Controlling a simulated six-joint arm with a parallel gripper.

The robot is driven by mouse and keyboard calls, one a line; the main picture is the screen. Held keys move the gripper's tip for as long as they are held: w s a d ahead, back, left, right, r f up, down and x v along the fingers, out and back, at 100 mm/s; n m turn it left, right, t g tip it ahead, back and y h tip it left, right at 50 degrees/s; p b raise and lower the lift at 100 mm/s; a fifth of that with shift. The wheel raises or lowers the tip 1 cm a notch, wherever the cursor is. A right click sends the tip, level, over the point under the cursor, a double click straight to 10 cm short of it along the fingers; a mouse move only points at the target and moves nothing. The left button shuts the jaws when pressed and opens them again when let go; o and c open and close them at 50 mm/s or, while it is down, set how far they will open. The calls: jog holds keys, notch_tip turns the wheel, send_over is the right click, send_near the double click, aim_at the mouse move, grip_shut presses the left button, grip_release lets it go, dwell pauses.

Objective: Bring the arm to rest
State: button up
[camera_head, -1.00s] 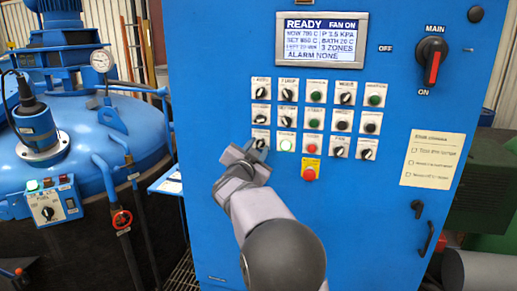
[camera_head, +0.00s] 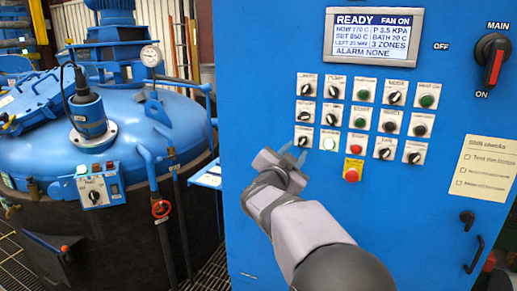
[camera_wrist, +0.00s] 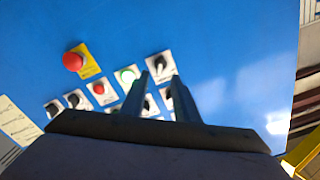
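My gripper (camera_head: 293,154) is in front of the blue control cabinet (camera_head: 270,60), just below the bottom-left selector knob (camera_head: 303,142). In the wrist view, the two dark fingers of my gripper (camera_wrist: 160,79) are apart with nothing held between them. The same selector knob (camera_wrist: 160,66) shows beyond the fingertips, and the fingers look clear of it. A lit green button (camera_head: 330,140) is just right of that knob in the head view. My gripper's body hides part of the panel in the wrist view.
A red emergency button (camera_head: 351,175) on a yellow plate sits below the buttons. The screen (camera_head: 374,36) reads READY, FAN ON, ALARM NONE. The red main switch (camera_head: 493,62) is at upper right. The blue furnace vessel (camera_head: 110,135) with pipes and a small control box (camera_head: 95,190) stands left.

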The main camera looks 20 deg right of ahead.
jog(key=w+a+f+n+t+y, duration=0.1)
jog(key=w+a+f+n+y, duration=0.35)
jog(key=a+f+y, duration=0.4)
jog(key=s+a+f+n+g+y, duration=0.2)
jog(key=s+a+f, duration=0.1)
jog(key=a+f, duration=0.3)
jog(key=s+a+f+n+g+y, duration=0.2)
jog(key=s+a+f, duration=0.1)
jog(key=f, duration=0.5)
jog(key=s+a+f+n+g+y, duration=0.1)
jog(key=s+a+f+g, duration=0.15)
jog(key=s+f, duration=0.35)
jog(key=s+a+f+n+g+y, duration=0.1)
jog(key=s+a+f+n+g, duration=0.15)
jog(key=s, duration=0.45)
jog(key=s+f+n+g+h+p, duration=0.1)
jog(key=s+f+n+g+p, duration=0.1)
jog(key=s, duration=1.6)
jog(key=f+n+g, duration=0.1)
jog(key=g, duration=0.1)
jog(key=shift+g+h, duration=0.35)
jog(key=shift+g, duration=0.05)
